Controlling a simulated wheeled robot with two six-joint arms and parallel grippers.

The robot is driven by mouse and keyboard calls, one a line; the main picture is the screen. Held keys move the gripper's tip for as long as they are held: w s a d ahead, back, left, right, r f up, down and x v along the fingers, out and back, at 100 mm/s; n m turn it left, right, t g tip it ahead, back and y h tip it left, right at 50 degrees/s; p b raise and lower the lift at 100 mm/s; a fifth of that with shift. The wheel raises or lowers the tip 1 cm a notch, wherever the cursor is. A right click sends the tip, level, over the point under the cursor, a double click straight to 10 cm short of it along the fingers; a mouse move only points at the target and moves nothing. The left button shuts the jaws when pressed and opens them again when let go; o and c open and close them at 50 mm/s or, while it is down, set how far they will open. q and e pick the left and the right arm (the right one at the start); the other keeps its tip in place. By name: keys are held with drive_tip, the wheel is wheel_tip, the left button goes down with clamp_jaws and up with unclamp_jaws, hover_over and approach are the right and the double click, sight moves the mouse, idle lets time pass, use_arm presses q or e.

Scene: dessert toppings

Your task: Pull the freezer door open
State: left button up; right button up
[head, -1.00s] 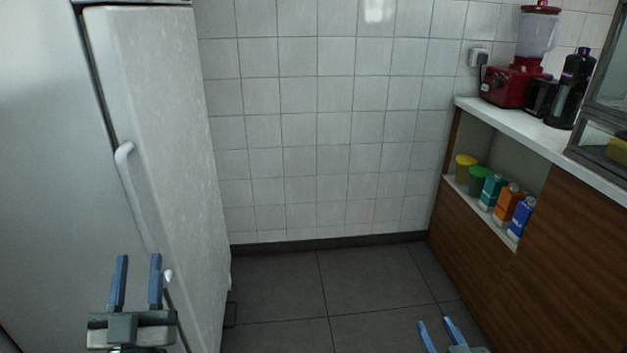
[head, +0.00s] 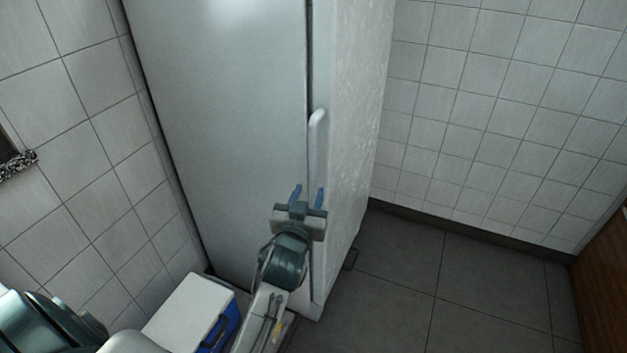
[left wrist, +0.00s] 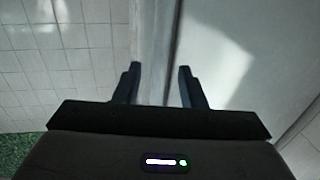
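The white freezer stands upright against the tiled wall, and its door (head: 225,110) is shut in the head view. A pale vertical handle (head: 317,135) runs along the door's right edge; its lower part is hidden by my left gripper. My left gripper (head: 308,193) is open, its two blue fingers pointing up toward the handle's lower part. I cannot tell whether they touch it. In the left wrist view, the gripper's fingers (left wrist: 160,80) are spread apart with nothing clearly held between them, and a pale freezer surface lies beyond. My right gripper is not in view.
A white-lidded blue box (head: 190,312) sits on the floor at the freezer's lower left, close to my left arm. The dark tiled floor (head: 440,280) to the right is clear. A wooden cabinet (head: 603,290) stands at the far right edge.

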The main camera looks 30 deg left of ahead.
sight(312, 185)
use_arm(q)
drive_tip(key=x, duration=0.5)
clamp_jaws()
